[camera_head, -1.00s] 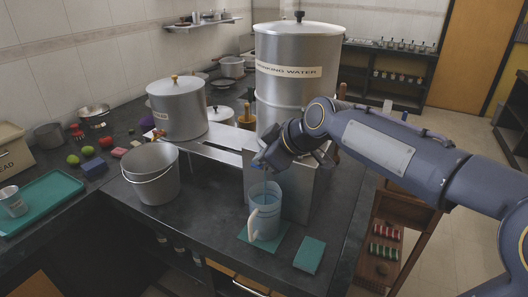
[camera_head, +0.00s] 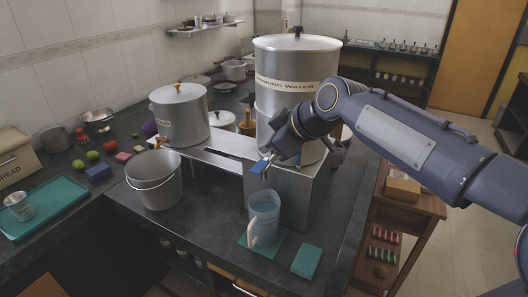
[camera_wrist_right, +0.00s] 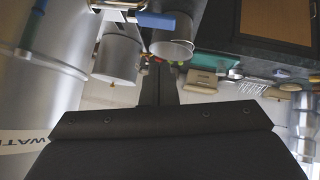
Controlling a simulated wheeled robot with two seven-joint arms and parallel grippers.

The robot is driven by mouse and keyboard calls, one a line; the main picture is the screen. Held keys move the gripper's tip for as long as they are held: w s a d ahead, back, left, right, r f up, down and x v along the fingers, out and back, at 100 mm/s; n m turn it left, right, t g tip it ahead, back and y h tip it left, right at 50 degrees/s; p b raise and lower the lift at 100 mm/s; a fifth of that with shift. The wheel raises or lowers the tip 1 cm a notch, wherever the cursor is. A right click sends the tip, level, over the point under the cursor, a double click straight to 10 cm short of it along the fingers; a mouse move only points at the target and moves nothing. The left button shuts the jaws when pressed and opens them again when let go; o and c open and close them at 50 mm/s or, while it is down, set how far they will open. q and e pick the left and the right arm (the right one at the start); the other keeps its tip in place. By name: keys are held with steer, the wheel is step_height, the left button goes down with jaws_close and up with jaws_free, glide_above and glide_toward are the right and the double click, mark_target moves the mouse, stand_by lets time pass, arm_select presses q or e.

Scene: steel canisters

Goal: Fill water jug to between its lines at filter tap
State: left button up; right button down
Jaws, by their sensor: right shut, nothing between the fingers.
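A translucent blue jug (camera_head: 264,222) with a pale handle stands upright on a teal mat (camera_head: 276,246) below the filter tap. Its water level and lines are too small to read. The tap's blue lever (camera_head: 261,167) sits above the jug, on the front of the steel drinking water drum's stand; the lever also shows in the wrist view (camera_wrist_right: 154,20). No stream is visible below it. My right gripper (camera_head: 276,154) is shut and empty close beside the lever; whether they touch is unclear. Its closed fingers show in the wrist view (camera_wrist_right: 160,85). My left gripper is out of view.
The drinking water drum (camera_head: 294,101) rises behind my right gripper. A steel bucket (camera_head: 154,181) and a lidded pot (camera_head: 180,116) stand to the left. A second teal pad (camera_head: 307,261) lies right of the jug, near the counter edge.

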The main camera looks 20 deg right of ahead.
steer(key=v, duration=0.7)
steer(key=shift+w+d, duration=0.25)
steer(key=shift+d, duration=0.1)
